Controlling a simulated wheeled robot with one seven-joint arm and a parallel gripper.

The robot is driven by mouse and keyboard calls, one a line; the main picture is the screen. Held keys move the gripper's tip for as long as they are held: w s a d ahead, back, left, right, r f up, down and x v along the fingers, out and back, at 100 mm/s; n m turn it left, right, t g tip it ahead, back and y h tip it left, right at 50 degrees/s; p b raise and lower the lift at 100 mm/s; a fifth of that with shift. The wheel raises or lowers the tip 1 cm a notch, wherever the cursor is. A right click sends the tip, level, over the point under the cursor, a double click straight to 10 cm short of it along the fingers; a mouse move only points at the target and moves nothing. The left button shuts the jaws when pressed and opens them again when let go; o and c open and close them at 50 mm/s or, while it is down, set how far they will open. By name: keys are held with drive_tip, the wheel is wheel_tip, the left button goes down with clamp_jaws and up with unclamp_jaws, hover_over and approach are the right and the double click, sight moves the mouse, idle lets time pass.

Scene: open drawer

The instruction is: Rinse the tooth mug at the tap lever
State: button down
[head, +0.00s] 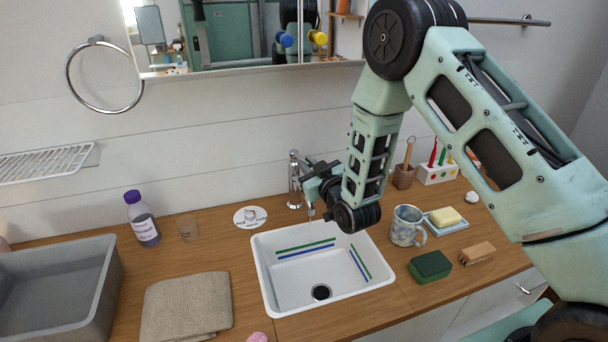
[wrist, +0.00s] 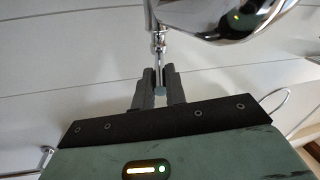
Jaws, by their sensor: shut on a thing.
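The tooth mug (head: 405,226), speckled grey-blue with a handle, stands upright on the wooden counter just right of the white sink (head: 262,270). The chrome tap (head: 294,180) rises behind the sink. My gripper (head: 309,174) is at the top of the tap, away from the mug. In the wrist view my gripper (wrist: 160,90) is shut on the tip of the thin tap lever (wrist: 159,50), below the shiny tap body (wrist: 215,14). A faint thin line shows under the spout in the head view; I cannot tell for sure whether it is water.
A green sponge (head: 430,266), a brush (head: 477,253) and a soap dish (head: 446,223) lie near the mug. A grey tub (head: 105,280), folded towel (head: 187,305), purple-capped bottle (head: 142,220) and clear glass (head: 188,229) are to the left. The sink is empty.

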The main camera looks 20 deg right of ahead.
drive_tip(key=shift+w+d+n+y+b, duration=0.1)
drive_tip(key=shift+d+n+y+b, duration=0.35)
drive_tip(key=shift+n+y+b, duration=0.35)
drive_tip(key=shift+y, duration=0.3)
drive_tip(key=c, duration=1.4)
unclamp_jaws()
drive_tip(key=shift+c, duration=0.2)
